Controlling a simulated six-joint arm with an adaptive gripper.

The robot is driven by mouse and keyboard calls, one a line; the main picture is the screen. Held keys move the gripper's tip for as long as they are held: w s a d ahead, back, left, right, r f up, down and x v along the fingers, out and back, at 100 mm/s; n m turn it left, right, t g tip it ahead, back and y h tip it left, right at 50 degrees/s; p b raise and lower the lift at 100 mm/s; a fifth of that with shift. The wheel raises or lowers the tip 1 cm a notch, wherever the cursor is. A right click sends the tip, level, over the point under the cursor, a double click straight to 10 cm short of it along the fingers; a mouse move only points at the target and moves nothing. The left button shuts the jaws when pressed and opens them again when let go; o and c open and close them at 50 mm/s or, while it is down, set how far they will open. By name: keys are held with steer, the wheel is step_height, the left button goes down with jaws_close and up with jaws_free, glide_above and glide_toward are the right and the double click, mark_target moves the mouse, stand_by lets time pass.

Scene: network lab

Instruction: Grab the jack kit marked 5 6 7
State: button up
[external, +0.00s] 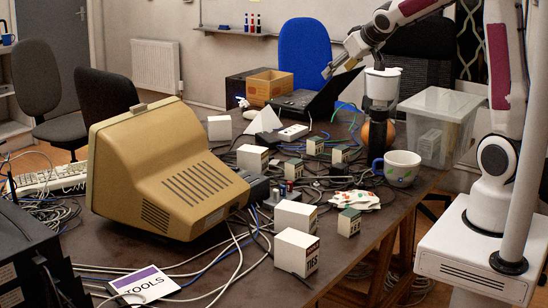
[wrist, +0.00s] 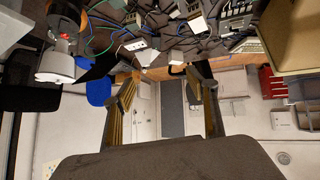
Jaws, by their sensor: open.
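Several small pale boxes with dark green tops stand among the cables, including one at the middle (external: 315,146), one in front of it (external: 294,169), one to the right (external: 340,154) and one near the front edge (external: 349,223). Their markings are too small to read, so I cannot tell which jack kit is marked 5 6 7. My gripper (external: 342,68) is high above the back of the table, apart from these boxes. In the wrist view my gripper (wrist: 168,92) has its fingers wide apart with nothing between them.
A beige monitor (external: 170,170) fills the table's left. A laptop (external: 325,95), cardboard box (external: 270,84) and clear bin (external: 440,125) stand farther back. A mug (external: 402,168), paper pile (external: 354,200) and white box marked TIES (external: 297,252) are nearer. Cables cover much of the surface.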

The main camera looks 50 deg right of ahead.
steer(key=w+d+f, duration=0.4)
steer(key=w+d, duration=0.2)
steer(key=w, duration=0.2)
steer(key=t+y, duration=0.1)
steer(key=t, duration=0.3)
glide_above(322, 141)
step_height(322, 141, down, 22)
steer(key=shift+s, duration=0.3)
steer(key=shift+f, duration=0.1)
steer(key=shift+f, duration=1.55)
steer(key=shift+f, duration=1.75)
steer(key=shift+x, duration=1.5)
